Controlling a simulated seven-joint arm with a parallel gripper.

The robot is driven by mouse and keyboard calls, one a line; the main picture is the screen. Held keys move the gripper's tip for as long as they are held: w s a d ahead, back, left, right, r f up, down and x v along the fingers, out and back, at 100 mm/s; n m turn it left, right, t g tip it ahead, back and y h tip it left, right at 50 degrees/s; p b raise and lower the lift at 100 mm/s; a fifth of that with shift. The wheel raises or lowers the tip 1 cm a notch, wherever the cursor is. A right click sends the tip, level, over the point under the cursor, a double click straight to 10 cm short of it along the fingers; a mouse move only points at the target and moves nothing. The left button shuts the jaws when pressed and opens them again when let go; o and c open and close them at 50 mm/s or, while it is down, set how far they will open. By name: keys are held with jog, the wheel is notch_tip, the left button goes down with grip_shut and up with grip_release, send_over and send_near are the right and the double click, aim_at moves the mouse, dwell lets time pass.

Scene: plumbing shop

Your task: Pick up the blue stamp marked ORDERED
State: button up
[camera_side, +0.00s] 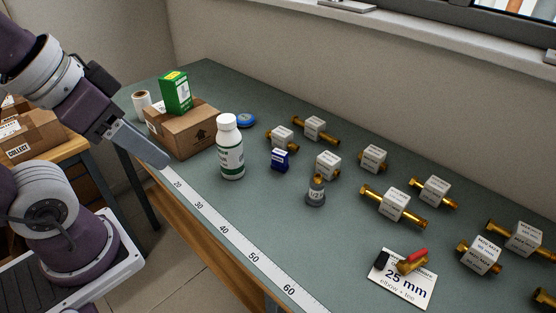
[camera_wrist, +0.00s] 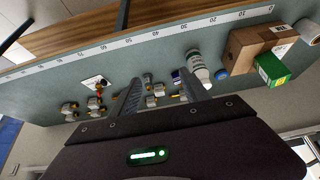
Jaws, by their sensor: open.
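A small dark blue block with a pale label, the likely stamp (camera_side: 280,160), stands on the green bench just right of the white bottle; its lettering is too small to read. In the wrist view the blue stamp (camera_wrist: 176,76) shows beside one finger, which partly hides it.
A white bottle (camera_side: 230,150) stands close left of the stamp. Behind it are a cardboard box (camera_side: 185,130), a green carton (camera_side: 175,92) and a blue disc (camera_side: 246,120). Several labelled brass fittings (camera_side: 395,205) lie to the right. A ruler strip (camera_side: 235,240) runs along the front edge.

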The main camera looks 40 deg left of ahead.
jog(key=shift+o, duration=1.1)
jog(key=n+t+y, duration=0.2)
jog(key=n+t, duration=0.1)
jog(key=t, duration=0.2)
send_over(279, 156)
jog(key=s+d, duration=0.3)
notch_tip(279, 156, down, 15)
jog(key=f, duration=0.2)
jog(key=a+f+t, duration=0.1)
jog(key=f, duration=0.2)
jog(key=a+f+t+y, duration=0.1)
jog(key=f, duration=0.2)
jog(key=shift+w+a, duration=0.15)
jog(key=shift+a, duration=0.05)
jog(key=shift+w+f, duration=0.15)
jog(key=shift+f, duration=0.05)
jog(key=shift+t, duration=0.3)
jog(key=x, duration=0.6)
jog(key=shift+w+a+f, duration=0.15)
jog(key=shift+a+f, duration=0.2)
jog(key=shift+f, duration=0.05)
